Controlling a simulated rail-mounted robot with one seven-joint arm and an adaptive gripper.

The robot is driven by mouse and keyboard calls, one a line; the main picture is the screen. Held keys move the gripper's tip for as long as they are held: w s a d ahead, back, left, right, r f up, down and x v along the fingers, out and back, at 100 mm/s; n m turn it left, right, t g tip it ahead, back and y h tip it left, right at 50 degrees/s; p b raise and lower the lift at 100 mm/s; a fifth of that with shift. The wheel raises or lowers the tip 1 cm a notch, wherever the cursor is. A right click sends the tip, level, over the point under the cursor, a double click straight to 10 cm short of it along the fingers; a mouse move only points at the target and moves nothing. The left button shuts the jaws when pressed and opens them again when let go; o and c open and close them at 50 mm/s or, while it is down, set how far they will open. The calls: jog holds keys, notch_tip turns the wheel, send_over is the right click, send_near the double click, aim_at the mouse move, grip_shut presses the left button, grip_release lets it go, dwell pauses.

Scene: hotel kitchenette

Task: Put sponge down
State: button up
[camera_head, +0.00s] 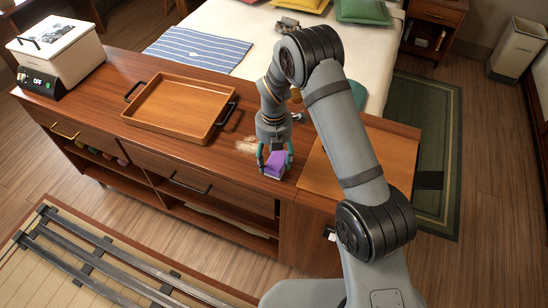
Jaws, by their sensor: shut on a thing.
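My gripper (275,163) points down at the right part of the wooden counter (90,92). It is shut on a purple sponge (275,161), which shows between its two greenish fingers. The sponge is at or just above the counter top near the front edge; I cannot tell whether it touches. A pale brownish smear (247,145) lies on the counter just left of my gripper. Part of the sponge is hidden by the fingers.
A wooden tray (180,103) with dark handles lies left of my gripper. A white appliance (58,55) stands at the counter's far left. A lighter board (375,170) is to the right, partly behind my arm. A striped cloth (197,48) lies on the bed behind.

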aim_at(274, 158)
jog(key=o, duration=1)
jog(key=shift+f, duration=0.15)
notch_tip(274, 158, up, 12)
jog(key=shift+r, duration=0.2)
jog(key=shift+f, duration=0.1)
notch_tip(274, 158, down, 12)
jog(key=shift+s+r, duration=0.1)
notch_tip(274, 158, up, 3)
jog(key=shift+f, duration=0.1)
jog(key=shift+r+b, duration=0.3)
jog(key=shift+r, duration=0.3)
